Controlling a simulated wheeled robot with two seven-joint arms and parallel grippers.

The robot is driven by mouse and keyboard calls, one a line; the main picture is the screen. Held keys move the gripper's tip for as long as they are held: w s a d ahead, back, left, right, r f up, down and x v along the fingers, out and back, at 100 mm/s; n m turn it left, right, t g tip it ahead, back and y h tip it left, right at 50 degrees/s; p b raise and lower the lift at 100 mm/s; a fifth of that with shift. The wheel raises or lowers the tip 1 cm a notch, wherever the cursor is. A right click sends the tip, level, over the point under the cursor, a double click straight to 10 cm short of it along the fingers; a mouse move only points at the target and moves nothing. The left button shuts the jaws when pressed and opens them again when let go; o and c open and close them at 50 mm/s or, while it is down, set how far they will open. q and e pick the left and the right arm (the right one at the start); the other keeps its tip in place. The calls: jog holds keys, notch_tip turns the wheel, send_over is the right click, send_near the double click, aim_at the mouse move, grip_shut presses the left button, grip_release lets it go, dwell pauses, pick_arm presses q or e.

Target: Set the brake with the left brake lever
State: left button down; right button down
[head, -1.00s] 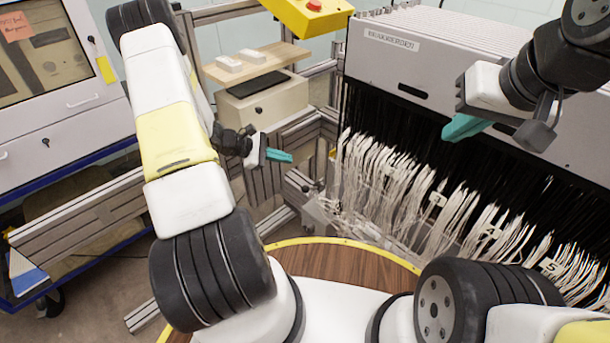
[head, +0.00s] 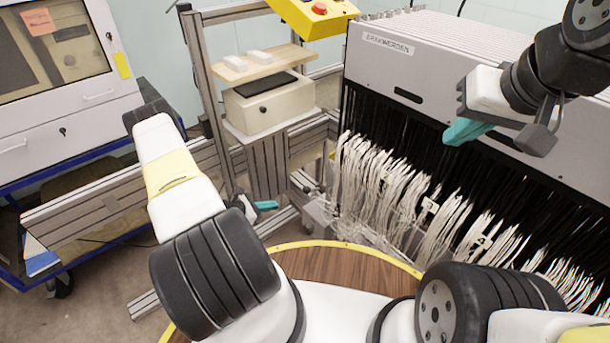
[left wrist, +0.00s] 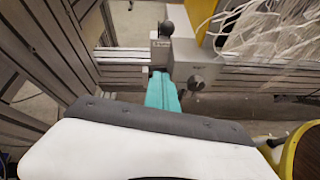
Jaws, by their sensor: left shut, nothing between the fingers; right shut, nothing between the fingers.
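The left brake lever (left wrist: 166,30) shows in the left wrist view as a black knob beside a grey metal bracket (left wrist: 198,70). In the head view the small dark knob (head: 308,189) is by the frame post, left of the white threads. My left gripper (head: 267,205) has teal fingers, shut and empty, left of and a little lower than the knob. In the left wrist view its fingers (left wrist: 162,92) point toward the bracket, below the knob. I cannot tell whether they touch the bracket. My right gripper (head: 467,130) is shut and empty in front of the grey loom housing.
Aluminium frame rails (head: 120,195) run to the left of my left arm. A beige box (head: 270,108) stands under a wooden shelf (head: 262,62). Bundles of white threads (head: 390,185) hang right of the lever. A yellow box with a red button (head: 318,10) is above.

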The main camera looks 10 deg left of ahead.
aim_at(314, 189)
pick_arm(q)
jog(key=w+d+f, duration=0.1)
jog(key=w+d, duration=0.7)
jog(key=shift+w+f, duration=0.15)
jog(key=shift+f, duration=0.1)
dwell(0.4)
